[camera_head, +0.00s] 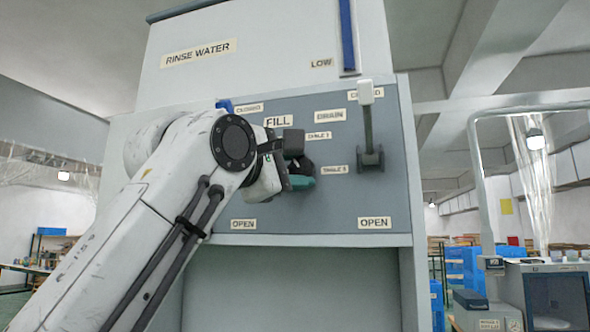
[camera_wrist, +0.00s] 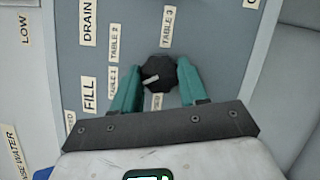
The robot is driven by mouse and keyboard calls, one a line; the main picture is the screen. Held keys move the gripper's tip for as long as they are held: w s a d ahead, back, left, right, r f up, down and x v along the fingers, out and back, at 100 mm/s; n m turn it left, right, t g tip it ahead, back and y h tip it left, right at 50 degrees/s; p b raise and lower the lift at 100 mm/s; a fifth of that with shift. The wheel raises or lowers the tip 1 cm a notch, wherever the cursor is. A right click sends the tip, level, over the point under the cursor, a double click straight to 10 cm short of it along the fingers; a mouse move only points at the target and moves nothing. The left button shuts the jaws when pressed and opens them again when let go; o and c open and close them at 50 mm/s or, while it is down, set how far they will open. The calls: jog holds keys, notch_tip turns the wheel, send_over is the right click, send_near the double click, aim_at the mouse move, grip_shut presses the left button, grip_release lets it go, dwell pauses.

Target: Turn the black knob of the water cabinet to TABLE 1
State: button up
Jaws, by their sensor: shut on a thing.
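The black knob (camera_wrist: 160,66) is on the grey panel of the water cabinet (camera_head: 350,205). My gripper (camera_wrist: 158,70) is shut on it, with one teal finger on each side. A short white mark on the knob lies left of its middle, on the side of the TABLE 1 label (camera_wrist: 113,80); I cannot tell if it lines up exactly. The TABLE 2 label (camera_wrist: 115,42) and the TABLE 3 label (camera_wrist: 167,27) are farther up in the wrist view. In the head view my gripper (camera_head: 302,183) and wrist hide most of the knob.
A blue handle end (camera_head: 224,105) shows behind my arm near FILL. Below the panel is an open recess (camera_head: 300,285). A grey machine (camera_head: 555,295) stands at the right.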

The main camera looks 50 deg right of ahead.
jog(key=shift+m, duration=0.3)
jog(key=o, duration=1.1)
jog(key=shift+c, duration=0.2)
jog(key=a+f+b, duration=0.1)
jog(key=a+b, duration=0.1)
jog(key=a, duration=0.8)
jog(key=shift+w+a, duration=0.2)
jog(key=shift+a, duration=0.2)
